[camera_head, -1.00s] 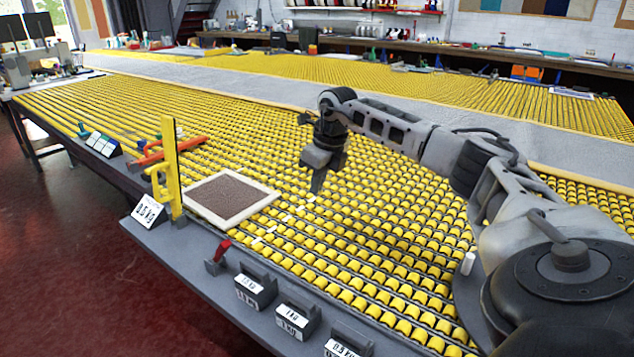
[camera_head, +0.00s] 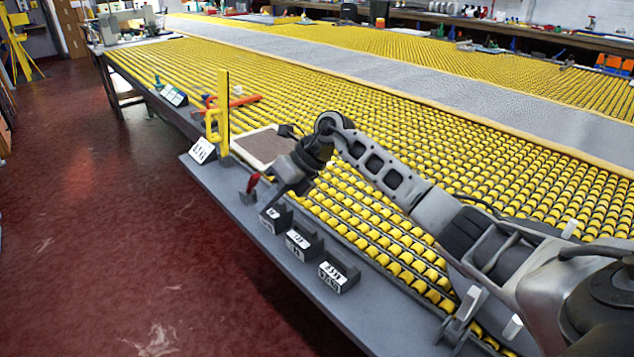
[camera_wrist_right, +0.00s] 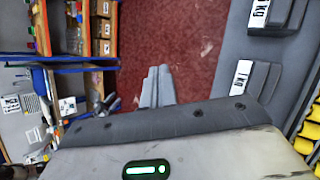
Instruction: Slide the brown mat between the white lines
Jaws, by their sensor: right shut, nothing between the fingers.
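The brown mat (camera_head: 274,143) with its cream border lies flat on the yellow rollers in the head view, just right of the yellow upright. My right arm covers its right part. I cannot make out the white lines now; my arm covers that area. My left gripper is not in view.
The yellow upright (camera_head: 223,112) and an orange-red bar (camera_head: 235,103) stand left of the mat. Bare rollers (camera_head: 480,155) stretch to the right. Red floor lies in front.

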